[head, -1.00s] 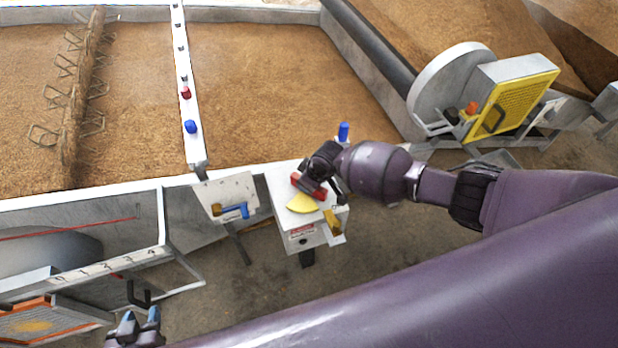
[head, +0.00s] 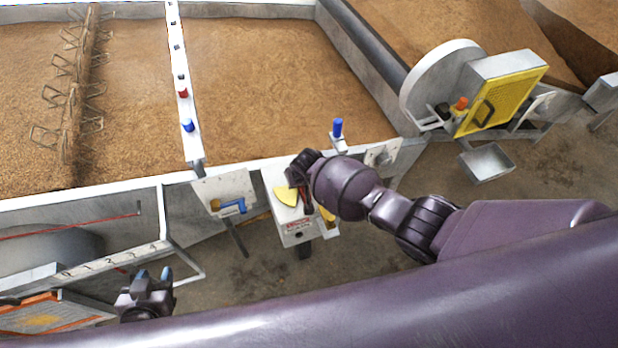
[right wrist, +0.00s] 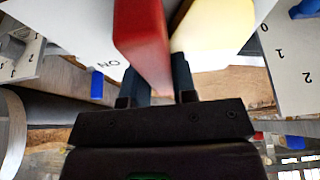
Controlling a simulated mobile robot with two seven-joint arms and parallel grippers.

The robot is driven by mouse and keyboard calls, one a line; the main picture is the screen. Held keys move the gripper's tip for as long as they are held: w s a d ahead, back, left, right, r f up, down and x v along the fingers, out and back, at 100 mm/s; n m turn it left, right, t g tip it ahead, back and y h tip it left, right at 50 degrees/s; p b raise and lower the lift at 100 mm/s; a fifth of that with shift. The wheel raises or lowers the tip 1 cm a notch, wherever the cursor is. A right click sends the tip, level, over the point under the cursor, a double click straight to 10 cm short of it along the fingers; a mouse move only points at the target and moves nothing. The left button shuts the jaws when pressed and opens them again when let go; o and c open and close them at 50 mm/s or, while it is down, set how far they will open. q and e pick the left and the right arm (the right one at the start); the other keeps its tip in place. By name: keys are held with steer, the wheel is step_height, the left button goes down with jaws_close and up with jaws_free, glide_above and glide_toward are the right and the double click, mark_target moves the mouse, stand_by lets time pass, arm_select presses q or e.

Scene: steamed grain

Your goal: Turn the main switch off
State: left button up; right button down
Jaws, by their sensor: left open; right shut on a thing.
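The main switch is a white box (head: 297,232) with a yellow plate (head: 286,196) on its top and a red handle. In the head view my right gripper (head: 304,188) is over the box and hides most of the handle. In the right wrist view the red handle (right wrist: 143,40) stands between the fingers of my right gripper (right wrist: 156,85), which is shut on it. The yellow plate (right wrist: 214,25) is beside it, and an upside-down "ON" label (right wrist: 109,66) shows on the other side. My left gripper (head: 152,274) is open and empty at the lower left.
A white panel with a blue lever (head: 231,208) stands left of the box. A blue knob (head: 337,128) stands to its upper right. Grain beds (head: 270,90) lie behind a white rail. A yellow guard (head: 502,93) is at the right. Bare floor is below.

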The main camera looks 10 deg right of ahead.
arm_select(q)
steer(key=shift+d, duration=0.1)
steer(key=shift+f, duration=0.1)
arm_select(e)
steer(key=c, duration=0.9)
jaws_free()
arm_select(q)
steer(key=shift+s, duration=0.2)
